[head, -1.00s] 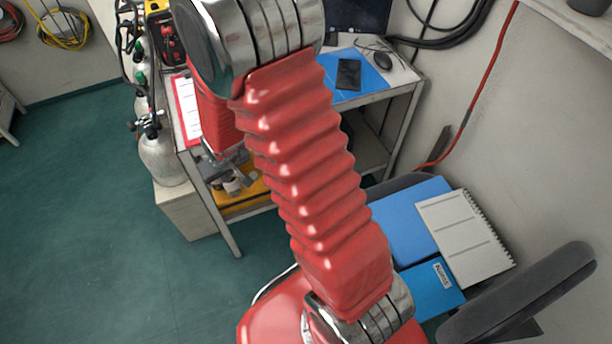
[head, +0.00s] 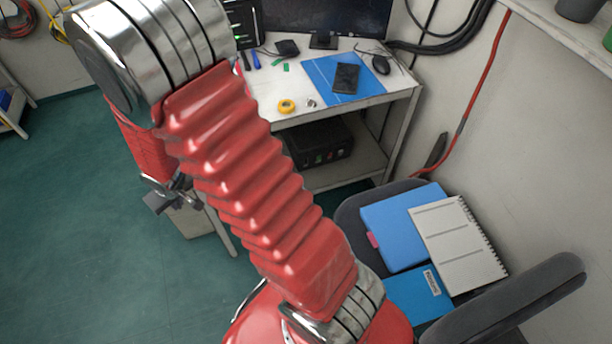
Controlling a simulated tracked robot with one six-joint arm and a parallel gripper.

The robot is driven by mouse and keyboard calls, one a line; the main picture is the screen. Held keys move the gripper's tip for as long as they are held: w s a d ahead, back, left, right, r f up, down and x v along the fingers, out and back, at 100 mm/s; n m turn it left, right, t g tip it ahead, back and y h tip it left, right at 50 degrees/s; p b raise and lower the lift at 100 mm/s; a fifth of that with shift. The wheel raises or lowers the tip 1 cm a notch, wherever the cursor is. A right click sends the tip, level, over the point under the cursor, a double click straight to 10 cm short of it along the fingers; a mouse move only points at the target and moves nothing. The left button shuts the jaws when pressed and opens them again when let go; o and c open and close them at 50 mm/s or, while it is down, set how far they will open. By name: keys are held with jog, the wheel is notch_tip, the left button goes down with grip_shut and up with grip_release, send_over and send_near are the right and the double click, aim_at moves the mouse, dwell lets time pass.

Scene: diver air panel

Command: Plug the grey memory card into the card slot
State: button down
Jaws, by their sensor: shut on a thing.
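My gripper (head: 160,198) shows only in part at the left of the head view, low beside the table's left end and mostly behind my red arm. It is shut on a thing. A small dark grey piece shows at its end, but the view is too small and partly blocked to show the grey memory card's outline. I cannot make out the card slot. A black unit with green lights (head: 243,22) stands at the back left of the table, partly behind my arm.
A chair with folders (head: 402,222) stands right. Green floor is open at left.

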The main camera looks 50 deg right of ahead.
jog(key=shift+a, duration=0.3)
jog(key=s+d+f+m, duration=0.2)
jog(key=s+d+f, duration=0.2)
jog(key=d+f, duration=0.5)
jog(key=s+d+f+m+h, duration=0.1)
jog(key=s+d+f, duration=0.3)
jog(key=d, duration=1.8)
jog(key=s+d+f+m+h, duration=0.1)
jog(key=s+d+f+m, duration=0.2)
jog(key=d+f, duration=1.2)
jog(key=shift+s+d+g, duration=0.3)
jog(key=shift+s+d, duration=0.5)
jog(key=shift+s, duration=0.2)
jog(key=shift+w, duration=0.1)
jog(key=shift+w, duration=0.1)
jog(key=shift+w+d, duration=0.45)
jog(key=shift+w, duration=0.3)
jog(key=shift+w+d, duration=0.45)
jog(key=shift+w, duration=0.3)
jog(key=shift+w+d, duration=0.45)
jog(key=shift+w, duration=0.3)
jog(key=shift+w+d+r, duration=0.1)
jog(key=shift+w+d, duration=0.15)
jog(key=shift+w, duration=0.3)
